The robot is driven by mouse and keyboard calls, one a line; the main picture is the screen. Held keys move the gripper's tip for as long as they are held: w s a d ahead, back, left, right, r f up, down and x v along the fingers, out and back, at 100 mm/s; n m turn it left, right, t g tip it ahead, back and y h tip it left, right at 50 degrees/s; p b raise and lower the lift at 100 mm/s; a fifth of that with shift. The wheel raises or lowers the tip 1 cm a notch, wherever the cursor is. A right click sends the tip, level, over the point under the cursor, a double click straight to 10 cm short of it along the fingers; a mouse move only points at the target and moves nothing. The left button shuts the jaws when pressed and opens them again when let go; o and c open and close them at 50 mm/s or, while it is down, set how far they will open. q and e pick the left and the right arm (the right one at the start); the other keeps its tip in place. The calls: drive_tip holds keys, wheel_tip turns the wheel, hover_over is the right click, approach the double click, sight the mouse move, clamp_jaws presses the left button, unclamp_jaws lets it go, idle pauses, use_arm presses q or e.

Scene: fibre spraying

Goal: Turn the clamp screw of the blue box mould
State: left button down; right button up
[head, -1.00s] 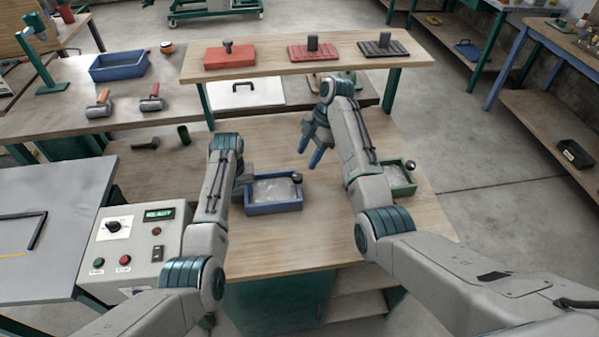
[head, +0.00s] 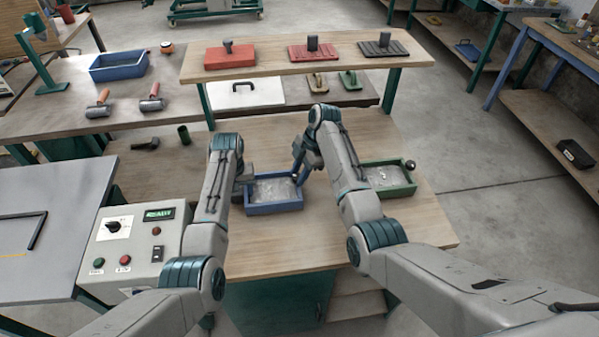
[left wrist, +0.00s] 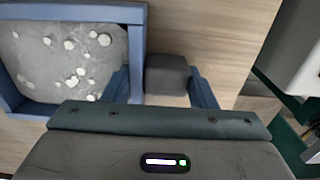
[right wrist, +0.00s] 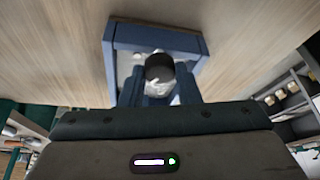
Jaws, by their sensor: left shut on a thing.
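The blue box mould (head: 275,209) stands on the wooden bench, filled with pale grey material dotted with white lumps. My left gripper (head: 243,181) is at its left end. In the left wrist view its fingers (left wrist: 162,88) are either side of a dark grey block (left wrist: 167,73) beside the mould wall (left wrist: 138,40), and it is shut on this block. My right gripper (head: 299,172) is at the mould's right end, pointing down. In the right wrist view its fingers (right wrist: 159,85) stand open either side of the black round clamp screw knob (right wrist: 160,67). The screw's shaft is hidden.
A green box mould (head: 390,190) with a black knob stands to the right, close to my right arm. A control box (head: 130,245) is at the left. A raised shelf (head: 270,66) with red and dark tools spans the back. The bench between is clear.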

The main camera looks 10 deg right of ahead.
drive_tip(key=shift+c, duration=0.5)
drive_tip(key=shift+m, duration=0.4)
drive_tip(key=m+t, duration=0.1)
drive_tip(key=m, duration=0.1)
drive_tip(key=m+t, duration=0.1)
drive_tip(key=m, duration=0.2)
drive_tip(key=shift+s+m+t, duration=0.1)
drive_tip(key=shift+m+t, duration=0.2)
drive_tip(key=m+t, duration=0.1)
drive_tip(key=m, duration=0.2)
drive_tip(key=m+t, duration=0.1)
drive_tip(key=m, duration=0.1)
drive_tip(key=shift+s+a+m+h, duration=0.1)
drive_tip(key=shift+s+m+h, duration=0.05)
drive_tip(key=shift+m+h, duration=0.25)
drive_tip(key=shift+r+m, duration=0.1)
drive_tip(key=shift+m, duration=0.2)
drive_tip(key=o, duration=1)
